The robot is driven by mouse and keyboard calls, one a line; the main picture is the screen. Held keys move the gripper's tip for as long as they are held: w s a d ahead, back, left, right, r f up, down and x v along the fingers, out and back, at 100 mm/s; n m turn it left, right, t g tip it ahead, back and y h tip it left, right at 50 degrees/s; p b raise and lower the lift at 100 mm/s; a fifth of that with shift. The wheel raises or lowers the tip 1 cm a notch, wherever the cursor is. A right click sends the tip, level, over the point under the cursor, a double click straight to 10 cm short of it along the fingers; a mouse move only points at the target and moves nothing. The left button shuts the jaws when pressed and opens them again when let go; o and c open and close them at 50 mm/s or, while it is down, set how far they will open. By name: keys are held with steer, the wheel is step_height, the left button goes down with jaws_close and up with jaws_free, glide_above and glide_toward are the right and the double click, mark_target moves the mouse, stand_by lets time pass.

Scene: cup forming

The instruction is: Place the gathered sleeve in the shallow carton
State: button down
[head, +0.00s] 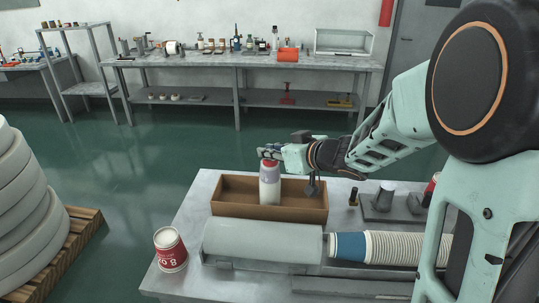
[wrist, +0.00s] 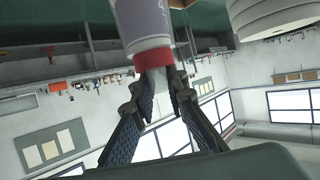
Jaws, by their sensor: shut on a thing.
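The gathered sleeve (head: 269,188) is an upright white and lavender stack with a red band at its top. My gripper (head: 270,158) is shut on that red end from above. The wrist view shows both fingers (wrist: 161,84) closed at the red band, with the lavender label (wrist: 146,20) beyond. The shallow carton (head: 235,208) is an open brown box on the table. The sleeve's lower end is at the carton, overlapping its opening and front rim; I cannot tell whether it touches the carton floor.
A grey cylinder (head: 262,240) lies in front of the carton, with a long row of nested cups (head: 395,247) to its right. A red printed cup (head: 171,250) stands at the table's left edge. Small dark fixtures (head: 382,205) stand to the carton's right.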

steer(key=shift+f, duration=0.15)
steer(key=shift+f, duration=0.15)
steer(key=c, duration=1.9)
jaws_free()
steer(key=shift+c, duration=0.2)
steer(key=shift+r, duration=0.2)
steer(key=shift+s+d+r, duration=0.15)
steer(key=shift+s+d, duration=0.1)
steer(key=shift+d, duration=0.05)
steer(key=p+v, duration=0.1)
steer(key=v, duration=1)
steer(key=shift+r, duration=0.1)
